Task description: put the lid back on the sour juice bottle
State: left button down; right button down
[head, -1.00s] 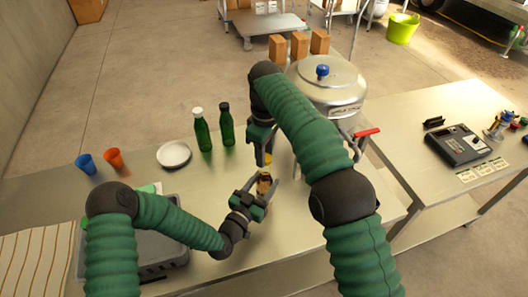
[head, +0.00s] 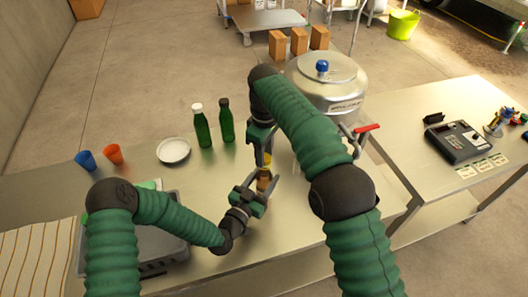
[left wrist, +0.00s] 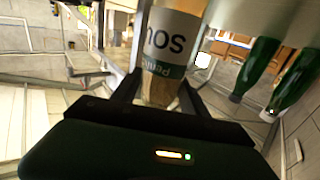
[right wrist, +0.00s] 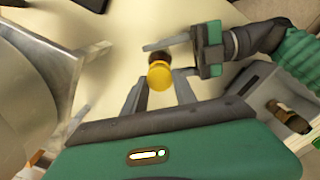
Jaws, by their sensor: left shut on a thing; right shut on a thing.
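The sour juice bottle (head: 263,184) is held in my left gripper (head: 261,188), just below the lid in the head view. Its white and green label shows between the left fingers in the left wrist view (left wrist: 172,45), with part of the lettering readable. The yellow lid (head: 267,160) is between the fingertips of my right gripper (head: 265,150), above the bottle. The lid also shows in the right wrist view (right wrist: 160,76), with a brown part of the bottle (right wrist: 158,57) beside it. I cannot tell whether lid and bottle mouth touch.
Two green bottles (head: 201,128) and a white plate (head: 173,150) stand to the left, with blue (head: 86,160) and orange (head: 113,154) cups farther left. A large metal press (head: 328,85) with a red handle stands at right. A grey crate (head: 165,246) is near my left arm.

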jog(key=shift+f, duration=0.55)
dwell(0.4)
